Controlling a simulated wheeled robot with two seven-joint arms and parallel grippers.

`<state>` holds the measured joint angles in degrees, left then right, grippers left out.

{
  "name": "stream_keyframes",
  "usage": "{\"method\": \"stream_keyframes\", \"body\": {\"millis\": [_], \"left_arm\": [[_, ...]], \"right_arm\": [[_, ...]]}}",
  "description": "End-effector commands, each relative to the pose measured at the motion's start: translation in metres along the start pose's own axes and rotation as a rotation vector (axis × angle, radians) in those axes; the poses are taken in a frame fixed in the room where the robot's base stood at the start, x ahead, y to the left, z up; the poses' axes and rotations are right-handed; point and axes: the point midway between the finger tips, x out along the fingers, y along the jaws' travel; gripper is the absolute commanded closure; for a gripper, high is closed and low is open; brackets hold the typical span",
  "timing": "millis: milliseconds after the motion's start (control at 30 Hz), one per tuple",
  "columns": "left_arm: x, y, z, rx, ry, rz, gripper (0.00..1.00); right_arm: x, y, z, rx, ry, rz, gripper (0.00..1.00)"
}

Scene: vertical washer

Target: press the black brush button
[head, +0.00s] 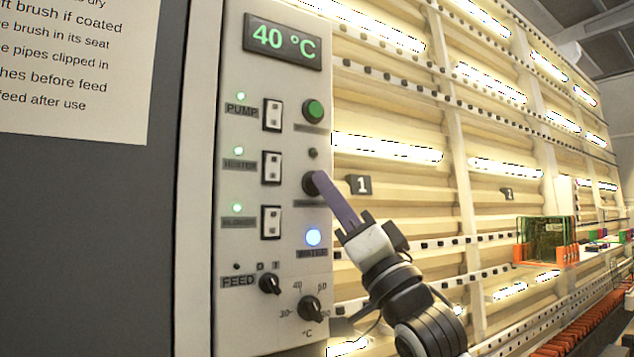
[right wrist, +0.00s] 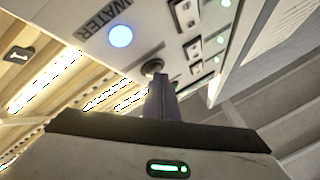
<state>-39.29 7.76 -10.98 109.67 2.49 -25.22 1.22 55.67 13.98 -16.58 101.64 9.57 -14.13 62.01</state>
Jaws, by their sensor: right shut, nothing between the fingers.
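The black brush button (head: 308,184) is a round dark knob on the right side of the pale control panel, between the green button and the blue-lit water button. My right gripper (head: 322,178) is shut and empty, its joined fingers pointing up-left with the tip over the button's right part. In the right wrist view the fingertips (right wrist: 158,80) lie just below the round button (right wrist: 152,66), which they partly cover. I cannot tell whether they touch it. A small lamp (head: 313,153) above the button is dark. My left gripper is not in view.
The green button (head: 313,110) is above and the water button (head: 313,237) below. Rocker switches (head: 271,168) with lit green lamps stand to the left, two dark knobs (head: 310,308) lower down. A display (head: 283,43) reads 40 °C. Lit racks (head: 400,200) lie behind the arm.

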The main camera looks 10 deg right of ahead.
Motion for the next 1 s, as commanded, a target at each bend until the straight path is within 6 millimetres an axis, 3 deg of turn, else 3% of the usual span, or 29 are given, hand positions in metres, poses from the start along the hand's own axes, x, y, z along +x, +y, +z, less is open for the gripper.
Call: {"method": "stream_keyframes", "body": {"millis": [1000], "left_arm": [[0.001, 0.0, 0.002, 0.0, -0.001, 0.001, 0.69]], "right_arm": [[-0.013, -0.009, -0.009, 0.0, -0.001, 0.001, 1.0]]}}
